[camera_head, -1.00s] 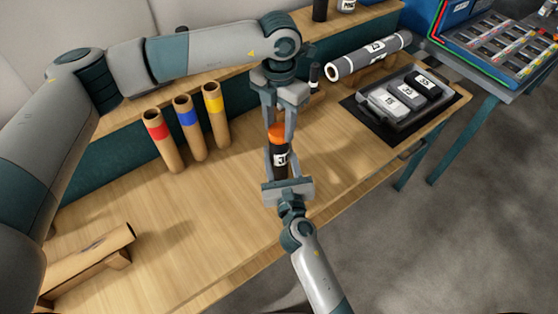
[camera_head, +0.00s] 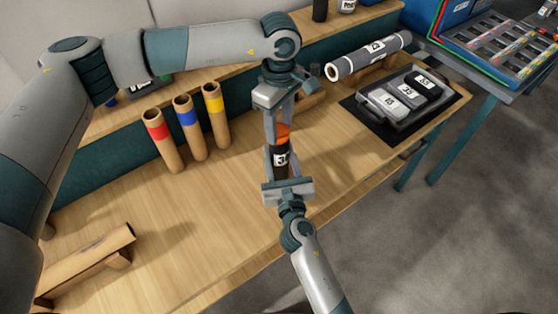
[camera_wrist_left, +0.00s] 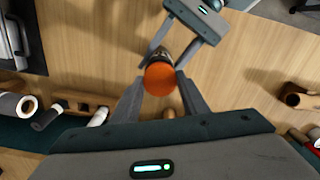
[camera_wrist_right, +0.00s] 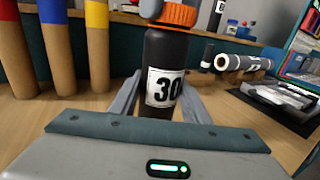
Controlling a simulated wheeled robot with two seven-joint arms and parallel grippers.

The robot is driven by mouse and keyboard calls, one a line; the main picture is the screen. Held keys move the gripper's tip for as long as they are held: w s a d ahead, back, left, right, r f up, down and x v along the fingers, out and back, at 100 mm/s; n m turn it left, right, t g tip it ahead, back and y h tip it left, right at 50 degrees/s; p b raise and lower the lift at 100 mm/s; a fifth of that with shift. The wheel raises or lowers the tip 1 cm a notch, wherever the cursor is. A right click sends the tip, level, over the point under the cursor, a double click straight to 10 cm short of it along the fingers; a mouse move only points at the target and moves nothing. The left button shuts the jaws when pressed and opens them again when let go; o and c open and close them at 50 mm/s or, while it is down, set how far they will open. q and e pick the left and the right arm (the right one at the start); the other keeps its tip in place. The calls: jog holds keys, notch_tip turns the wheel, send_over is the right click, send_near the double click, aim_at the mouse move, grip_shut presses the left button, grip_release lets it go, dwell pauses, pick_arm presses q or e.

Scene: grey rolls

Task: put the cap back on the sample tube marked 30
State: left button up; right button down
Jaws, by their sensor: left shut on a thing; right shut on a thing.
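The sample tube (camera_head: 281,162) is black with a white label that reads 30 in the right wrist view (camera_wrist_right: 163,87). It stands upright, held by my right gripper (camera_head: 284,172), which is shut on its body. The orange cap (camera_head: 282,132) is at the top of the tube. My left gripper (camera_head: 281,125) comes from above and is shut on the cap. In the left wrist view the cap (camera_wrist_left: 160,78) sits between the fingertips and hides the tube's mouth. I cannot tell whether it is fully seated.
Cardboard tubes with red (camera_head: 163,140), blue (camera_head: 190,127) and yellow (camera_head: 217,115) bands stand behind. A labelled roll (camera_head: 368,55) lies at the back right. A cardboard roll (camera_head: 85,262) lies at the front left. The table's middle is clear.

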pick_arm(q)
jog(key=m, duration=0.3)
jog(key=shift+m, duration=0.3)
jog(key=o, duration=1.2)
jog(key=shift+r, duration=0.1)
notch_tip(320, 180, up, 12)
jog(key=shift+f, duration=0.1)
pick_arm(e)
jog(key=c, duration=0.9)
grip_release()
jog(key=shift+s, duration=0.1)
